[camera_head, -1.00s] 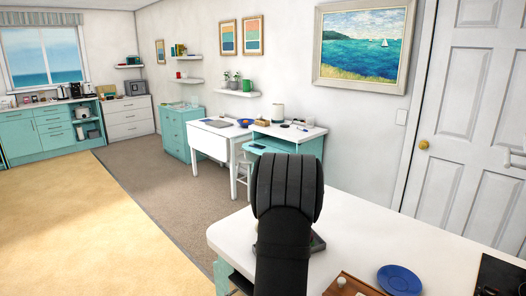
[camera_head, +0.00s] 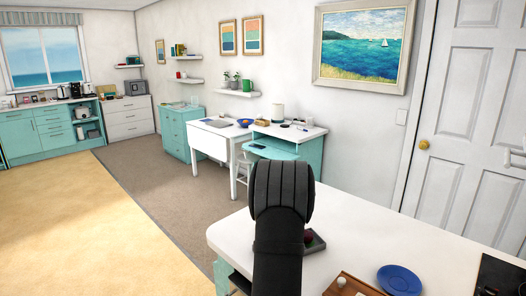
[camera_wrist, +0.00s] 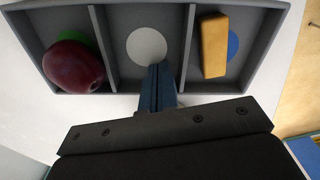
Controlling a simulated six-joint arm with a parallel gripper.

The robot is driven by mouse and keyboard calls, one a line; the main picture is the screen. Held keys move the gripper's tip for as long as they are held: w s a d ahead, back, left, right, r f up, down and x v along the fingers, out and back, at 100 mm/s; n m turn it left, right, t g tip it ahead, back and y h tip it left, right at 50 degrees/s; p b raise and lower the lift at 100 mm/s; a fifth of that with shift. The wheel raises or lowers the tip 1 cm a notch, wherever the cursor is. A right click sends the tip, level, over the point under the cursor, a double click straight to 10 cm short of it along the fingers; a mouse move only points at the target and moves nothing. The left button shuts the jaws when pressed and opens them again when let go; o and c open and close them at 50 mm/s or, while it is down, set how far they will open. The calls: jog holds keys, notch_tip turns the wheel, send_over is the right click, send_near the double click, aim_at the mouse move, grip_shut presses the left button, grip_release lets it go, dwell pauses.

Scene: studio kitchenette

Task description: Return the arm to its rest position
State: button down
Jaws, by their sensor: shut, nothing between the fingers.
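My arm rises in front of the white counter in the head view, and its own black link hides the gripper there. In the wrist view my gripper (camera_wrist: 160,82) is shut and empty, with its tips over the middle compartment of a grey divided tray (camera_wrist: 187,45). The middle compartment shows a white disc (camera_wrist: 146,45) and holds nothing else. A dark red, rounded fruit-like object (camera_wrist: 73,66) lies in the left compartment, partly over a green disc. A tan block (camera_wrist: 214,46) lies in the right compartment, partly over a blue disc (camera_wrist: 233,45).
In the head view the white counter (camera_head: 385,243) carries a blue plate (camera_head: 399,280) and a wooden board (camera_head: 352,286) at the front. A black hob-like panel (camera_head: 499,277) is at the right edge. The counter is clear behind the plate.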

jog(key=s+d, duration=0.3)
jog(key=s, duration=0.1)
jog(key=s+d, duration=0.3)
jog(key=s, duration=0.1)
jog(key=s+d, duration=0.3)
jog(key=s, duration=0.1)
jog(key=shift+s+d, duration=0.1)
jog(key=shift+d, duration=0.25)
notch_tip(320, 180, up, 13)
jog(key=m, duration=0.7)
jog(key=shift+r, duration=0.1)
jog(key=n, duration=0.4)
send_over(318, 285)
notch_tip(318, 285, down, 3)
notch_tip(318, 285, down, 10)
jog(key=shift+f, duration=0.1)
